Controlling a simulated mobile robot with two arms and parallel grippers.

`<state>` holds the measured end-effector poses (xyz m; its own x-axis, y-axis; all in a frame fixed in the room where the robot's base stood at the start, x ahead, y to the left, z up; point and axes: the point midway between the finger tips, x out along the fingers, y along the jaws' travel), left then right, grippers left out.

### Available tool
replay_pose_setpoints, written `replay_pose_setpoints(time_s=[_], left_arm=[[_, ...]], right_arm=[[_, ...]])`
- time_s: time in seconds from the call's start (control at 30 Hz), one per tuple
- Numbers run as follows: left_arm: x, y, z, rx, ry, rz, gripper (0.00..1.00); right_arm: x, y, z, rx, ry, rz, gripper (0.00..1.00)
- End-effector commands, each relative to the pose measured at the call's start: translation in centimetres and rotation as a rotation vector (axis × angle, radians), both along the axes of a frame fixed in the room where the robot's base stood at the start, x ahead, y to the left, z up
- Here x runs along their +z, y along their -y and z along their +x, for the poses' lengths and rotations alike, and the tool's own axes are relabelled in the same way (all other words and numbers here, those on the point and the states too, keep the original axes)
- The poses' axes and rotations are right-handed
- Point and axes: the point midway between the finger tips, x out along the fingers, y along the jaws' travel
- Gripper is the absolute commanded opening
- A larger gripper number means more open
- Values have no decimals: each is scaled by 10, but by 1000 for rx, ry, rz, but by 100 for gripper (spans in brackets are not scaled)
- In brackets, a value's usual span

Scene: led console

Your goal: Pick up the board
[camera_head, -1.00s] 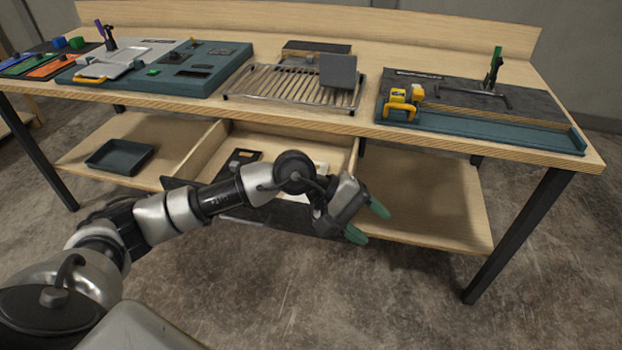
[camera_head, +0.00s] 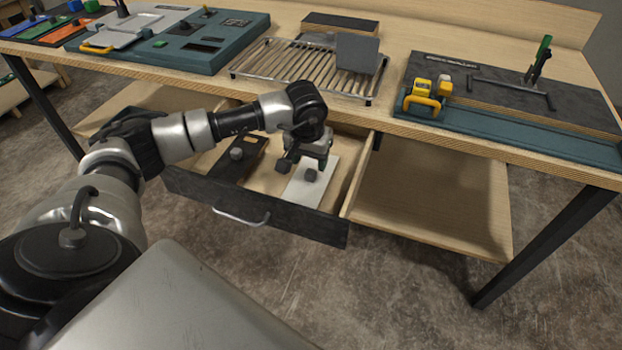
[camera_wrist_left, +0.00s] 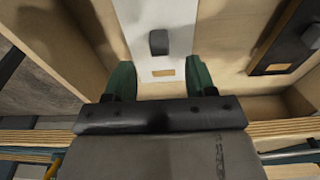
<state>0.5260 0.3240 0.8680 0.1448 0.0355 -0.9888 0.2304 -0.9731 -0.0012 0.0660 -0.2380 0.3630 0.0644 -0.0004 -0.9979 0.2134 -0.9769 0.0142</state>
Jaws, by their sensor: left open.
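An open drawer (camera_head: 262,222) under the table holds a white board (camera_head: 322,184) with a dark knob and a dark board (camera_head: 240,160) with a knob. My left gripper (camera_head: 305,158) points down over the white board's far end. In the left wrist view, its green fingers (camera_wrist_left: 161,78) are open, one on each side of the white board (camera_wrist_left: 180,40), with nothing gripped. The dark board (camera_wrist_left: 290,42) lies to the right there. Whether the fingers touch the white board cannot be told. My right gripper is not in view.
On the tabletop are a wire rack (camera_head: 300,68) with a grey plate (camera_head: 357,53), a teal console (camera_head: 215,58) and a dark station (camera_head: 500,90) with a yellow clamp (camera_head: 428,95). The table edge lies close above the drawer. The shelf at right (camera_head: 430,200) is bare.

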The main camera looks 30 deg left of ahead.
Motion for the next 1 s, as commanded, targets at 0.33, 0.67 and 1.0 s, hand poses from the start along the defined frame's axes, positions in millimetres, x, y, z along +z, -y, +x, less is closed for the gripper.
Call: replay_pose_setpoints(time_s=[0.33,0.67,1.0], left_arm=[[-44,0,3,0,-2,-1,55],[-46,0,3,0,-1,-1,42],[-45,-1,3,1,0,-2,0]], right_arm=[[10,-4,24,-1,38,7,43],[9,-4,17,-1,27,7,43],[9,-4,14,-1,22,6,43]])
